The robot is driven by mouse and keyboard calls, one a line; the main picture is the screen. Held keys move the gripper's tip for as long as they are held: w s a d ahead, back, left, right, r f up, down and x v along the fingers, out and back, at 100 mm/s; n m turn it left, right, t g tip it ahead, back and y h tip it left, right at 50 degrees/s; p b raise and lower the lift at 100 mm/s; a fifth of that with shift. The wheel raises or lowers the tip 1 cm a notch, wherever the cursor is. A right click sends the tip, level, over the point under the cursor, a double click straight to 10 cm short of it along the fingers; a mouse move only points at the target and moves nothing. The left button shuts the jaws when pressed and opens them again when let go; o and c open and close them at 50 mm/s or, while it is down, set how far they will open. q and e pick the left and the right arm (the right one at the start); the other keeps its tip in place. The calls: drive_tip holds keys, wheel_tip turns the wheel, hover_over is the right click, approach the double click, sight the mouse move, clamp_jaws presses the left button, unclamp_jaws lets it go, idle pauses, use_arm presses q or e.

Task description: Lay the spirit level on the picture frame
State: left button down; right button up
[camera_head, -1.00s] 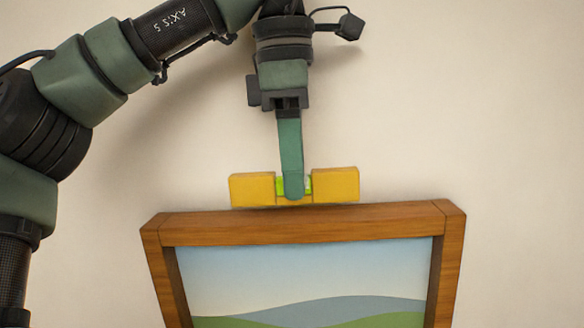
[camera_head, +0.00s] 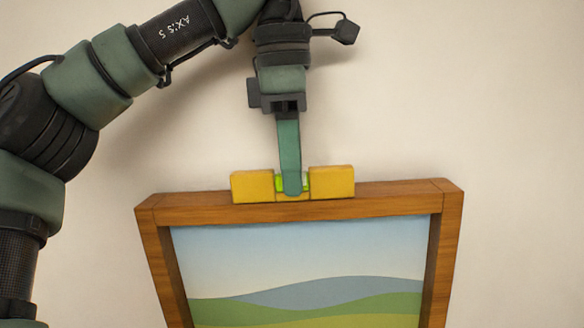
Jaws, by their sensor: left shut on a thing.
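The spirit level (camera_head: 332,182) is a yellow block with a green vial in its middle. The picture frame (camera_head: 400,196) is brown wood around a painting of hills, and its top edge tilts slightly, higher at the right. The level is at the frame's top edge, a little left of its middle, and its lower side overlaps the top rail in the picture. It looks in contact, though I cannot tell for certain. My left gripper (camera_head: 292,188) comes from above and is shut on the level's middle, covering part of the vial. My right gripper is not in view.
The plain cream wall (camera_head: 490,110) surrounds the frame and is clear at the right. My left arm fills the upper left. The frame's lower part is cut off by the picture's bottom edge.

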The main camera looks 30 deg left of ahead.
use_arm(q)
drive_tip(key=c, duration=1.2)
unclamp_jaws()
wheel_tip(320, 180, up, 5)
drive_tip(key=shift+a+p, duration=0.15)
drive_tip(key=shift+p, duration=0.85)
drive_tip(key=shift+s+r, duration=0.2)
drive_tip(key=shift+r, duration=0.85)
drive_tip(key=shift+w+r, duration=0.1)
drive_tip(key=shift+r, duration=0.2)
